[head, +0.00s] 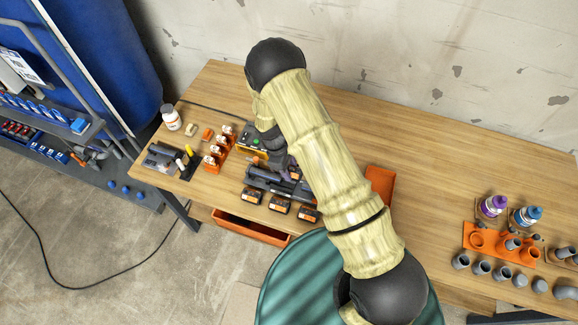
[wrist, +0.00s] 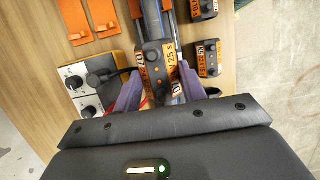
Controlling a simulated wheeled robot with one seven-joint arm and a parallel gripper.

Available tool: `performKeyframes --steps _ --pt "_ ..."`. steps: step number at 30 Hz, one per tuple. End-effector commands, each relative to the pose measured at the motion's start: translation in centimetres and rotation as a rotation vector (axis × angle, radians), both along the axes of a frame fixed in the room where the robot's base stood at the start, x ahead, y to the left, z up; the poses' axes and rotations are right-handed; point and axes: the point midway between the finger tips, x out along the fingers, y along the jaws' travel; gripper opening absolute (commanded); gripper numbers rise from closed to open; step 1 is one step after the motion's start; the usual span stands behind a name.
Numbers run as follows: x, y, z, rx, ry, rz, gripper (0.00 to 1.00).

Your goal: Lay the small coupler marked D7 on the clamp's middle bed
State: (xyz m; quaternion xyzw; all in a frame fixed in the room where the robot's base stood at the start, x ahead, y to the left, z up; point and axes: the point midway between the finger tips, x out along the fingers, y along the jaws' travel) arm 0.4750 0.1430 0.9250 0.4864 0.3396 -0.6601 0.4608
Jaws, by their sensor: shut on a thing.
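My gripper (wrist: 161,72) points down over the dark clamp (wrist: 151,18), with its two purple fingers on either side of a small dark part with orange labels. In the head view my gripper (head: 285,166) is at the clamp (head: 262,180), mostly hidden by my arm. The middle bed is hidden under the fingers and the held part, and I cannot tell whether the coupler touches it.
Several black boxes with orange labels (head: 280,207) stand along the clamp's near side. A control box with knobs (wrist: 92,85) is close beside the left finger. An orange rack (head: 219,146) is left of the clamp. An orange tray (head: 380,184) lies right; several grey fittings (head: 481,268) stand far right.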

Motion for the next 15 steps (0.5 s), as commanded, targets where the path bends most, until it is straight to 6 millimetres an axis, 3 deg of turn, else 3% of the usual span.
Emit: performKeyframes --steps 15 --pt "-0.1 0.3 -3.3 0.0 0.0 0.006 0.21"
